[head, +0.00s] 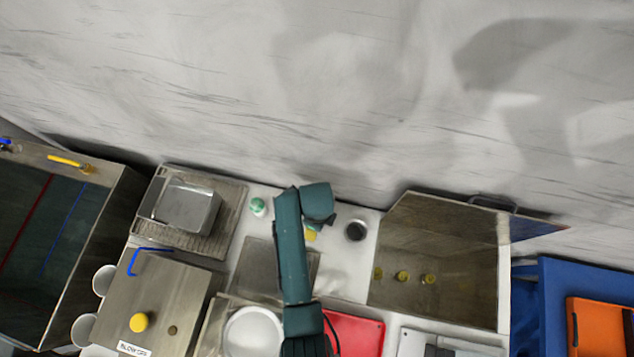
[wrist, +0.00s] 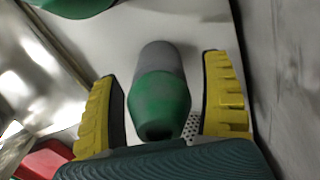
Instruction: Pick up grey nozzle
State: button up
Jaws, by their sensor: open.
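In the wrist view a grey cylinder with a green, tapered near end, which looks like the grey nozzle (wrist: 160,62), stands between my gripper's two yellow fingers. There is a visible gap on each side, so the fingers do not appear to touch it. My gripper (wrist: 163,95) is open and empty around it. The green end (wrist: 160,103) faces the camera and has a dark hole. In the head view my gripper (head: 311,235) is mostly hidden under my arm, with a bit of yellow showing. The nozzle cannot be made out there.
A white and green item (head: 258,206) stands left of my arm, and a dark round item (head: 356,230) stands to its right. A metal bin (head: 440,255) is further right. A red tray (head: 357,335) lies in front. A wall (wrist: 285,70) rises close on the right in the wrist view.

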jog(key=c, duration=1.4)
jog(key=shift+o, duration=0.2)
jog(key=shift+r, duration=0.1)
